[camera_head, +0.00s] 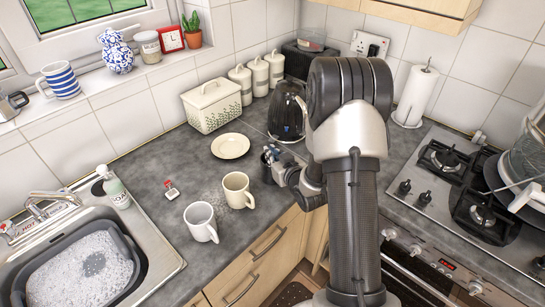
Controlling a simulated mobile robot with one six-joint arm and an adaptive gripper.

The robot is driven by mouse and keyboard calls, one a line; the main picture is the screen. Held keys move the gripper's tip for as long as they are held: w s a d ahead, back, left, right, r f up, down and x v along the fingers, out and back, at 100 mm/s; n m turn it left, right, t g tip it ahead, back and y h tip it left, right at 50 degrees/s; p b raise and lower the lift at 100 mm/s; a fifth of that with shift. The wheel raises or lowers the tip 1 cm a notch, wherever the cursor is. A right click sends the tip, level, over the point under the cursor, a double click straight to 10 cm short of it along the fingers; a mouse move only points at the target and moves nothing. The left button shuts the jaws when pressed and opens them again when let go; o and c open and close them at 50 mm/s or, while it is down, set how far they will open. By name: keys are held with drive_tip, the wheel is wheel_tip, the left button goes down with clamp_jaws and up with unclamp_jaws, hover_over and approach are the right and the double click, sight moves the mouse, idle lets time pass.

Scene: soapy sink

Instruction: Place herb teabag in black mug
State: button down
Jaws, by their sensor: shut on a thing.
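My gripper (276,163) is at the end of my arm, low over the counter right of the cream mug. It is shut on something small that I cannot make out. A dark shape (267,173) at the jaws may be the black mug, but my gripper partly hides it and I cannot tell whether they touch. A small white thing with a red tag, like a teabag (171,191), lies on the counter left of the mugs. I cannot tell which kind it is.
A cream mug (237,189) and a white mug (201,221) stand near the counter's front edge. A cream plate (230,146), bread bin (212,104) and black kettle (286,112) are behind. The sink holds a soapy basin (136,256). A gas hob (440,205) is right.

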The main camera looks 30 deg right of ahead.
drive_tip(key=c, duration=2)
unclamp_jaws()
drive_tip(key=shift+s+a+f+g, duration=0.15)
drive_tip(key=shift+s+f, duration=0.1)
drive_tip(key=shift+f, duration=0.3)
drive_tip(key=shift+s+a+f+g, duration=0.1)
drive_tip(key=shift+s+f+g, duration=0.1)
drive_tip(key=shift+f, duration=0.3)
drive_tip(key=shift+c, duration=0.2)
drive_tip(key=shift+d+r+p, duration=0.1)
drive_tip(key=shift+r+p, duration=0.4)
drive_tip(key=shift+p, duration=0.15)
drive_tip(key=d+r+p+v, duration=0.1)
drive_tip(key=p+v, duration=0.2)
drive_tip(key=v, duration=0.8)
drive_tip(key=s+a+r+g+h, duration=0.1)
drive_tip(key=a+r+g, duration=0.15)
drive_tip(key=r, duration=0.25)
drive_tip(key=s+a+r+g, duration=0.2)
drive_tip(key=a+r, duration=0.1)
drive_tip(key=r, duration=0.3)
drive_tip(key=s+a+r+g+y, duration=0.1)
drive_tip(key=s+a+r, duration=0.3)
drive_tip(key=s, duration=0.6)
drive_tip(key=s+a+r+g, duration=0.3)
drive_tip(key=s+a, duration=0.4)
drive_tip(key=s, duration=0.3)
drive_tip(key=shift+r+g+y, duration=0.3)
drive_tip(key=shift+r+y, duration=0.1)
drive_tip(key=shift+r, duration=0.05)
